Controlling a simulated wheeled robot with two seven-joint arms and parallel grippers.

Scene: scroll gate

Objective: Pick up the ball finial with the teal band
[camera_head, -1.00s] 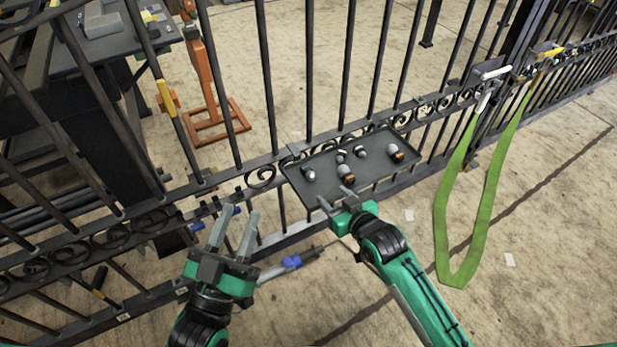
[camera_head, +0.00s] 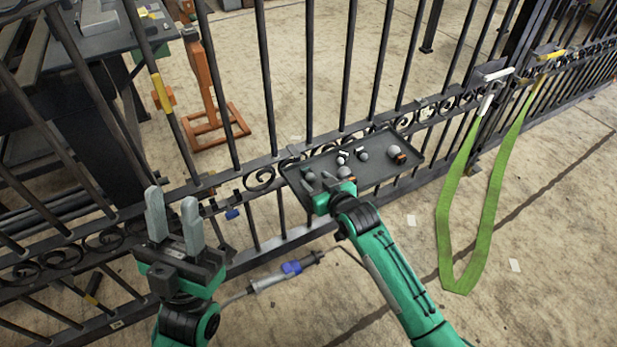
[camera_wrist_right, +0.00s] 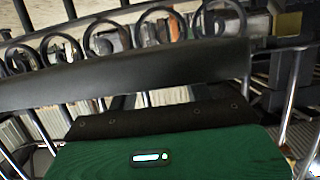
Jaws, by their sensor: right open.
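Several small grey ball finials lie on a dark tray (camera_head: 377,176) at the gate. One ball (camera_head: 364,155) is near the middle, and one with an orange part (camera_head: 396,154) is at the right. Others are at the left, close to my right gripper. I cannot make out a teal band on any of them. My right gripper (camera_head: 320,182) is open at the tray's front left, its fingertips over the tray beside a grey ball (camera_head: 344,172). In the right wrist view no finial can be made out. My left gripper (camera_head: 174,215) is open, empty and upright before the gate.
A black gate (camera_head: 262,85) with scrollwork runs behind the tray. A green strap (camera_head: 447,215) hangs at the right. A grey and blue tool (camera_head: 285,272) is below the tray between my arms. An orange stand (camera_head: 207,95) is behind the gate. Open floor is at the lower right.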

